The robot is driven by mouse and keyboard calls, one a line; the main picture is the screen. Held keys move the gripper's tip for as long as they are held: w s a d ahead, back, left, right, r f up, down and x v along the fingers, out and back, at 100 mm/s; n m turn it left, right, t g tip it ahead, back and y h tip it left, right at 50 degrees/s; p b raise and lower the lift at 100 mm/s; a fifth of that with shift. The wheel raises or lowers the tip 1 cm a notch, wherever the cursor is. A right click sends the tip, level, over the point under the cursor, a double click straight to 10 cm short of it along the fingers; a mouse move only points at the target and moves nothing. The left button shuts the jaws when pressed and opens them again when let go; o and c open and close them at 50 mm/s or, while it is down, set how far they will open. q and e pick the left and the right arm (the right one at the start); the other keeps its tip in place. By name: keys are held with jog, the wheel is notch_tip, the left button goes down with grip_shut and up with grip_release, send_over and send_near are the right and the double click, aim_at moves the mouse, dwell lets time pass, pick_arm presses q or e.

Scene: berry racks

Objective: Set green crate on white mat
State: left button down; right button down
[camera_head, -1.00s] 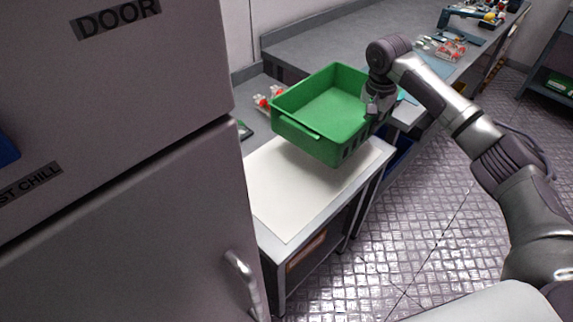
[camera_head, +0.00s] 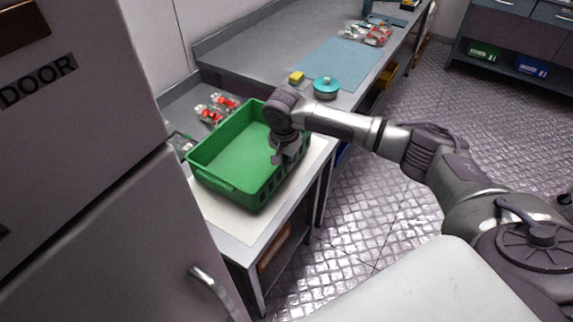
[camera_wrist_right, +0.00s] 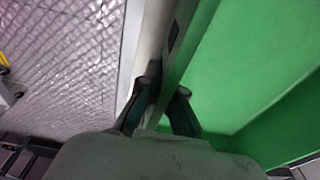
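The green crate (camera_head: 228,192) is level over the white mat (camera_head: 238,222), which lies on a small metal table. Its underside looks on or very close to the mat; I cannot tell whether it touches. The mat shows in front and along the right side. The crate is empty. My right gripper (camera_head: 285,158) is at the crate's right wall. In the wrist view, the fingers of the right gripper (camera_wrist_right: 165,90) straddle the crate's wall (camera_wrist_right: 240,60) at the rim and look closed on it. My left gripper is not in view.
A grey fridge-like cabinet (camera_head: 100,200) stands close on the left. Behind the crate are berry packs (camera_head: 215,107). The long counter holds a yellow block (camera_head: 296,77), a teal round container (camera_head: 326,87) and a blue mat (camera_head: 345,65). Open floor lies to the right.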

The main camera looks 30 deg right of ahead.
jog(key=shift+w+f, duration=0.1)
jog(key=shift+f, duration=0.8)
jog(key=c, duration=1.8)
grip_release()
jog(key=shift+f, duration=0.1)
jog(key=o, duration=0.5)
jog(key=r, duration=0.8)
jog(key=s+a+r+b, duration=0.1)
jog(key=r, duration=0.3)
jog(key=shift+s+a+r, duration=0.1)
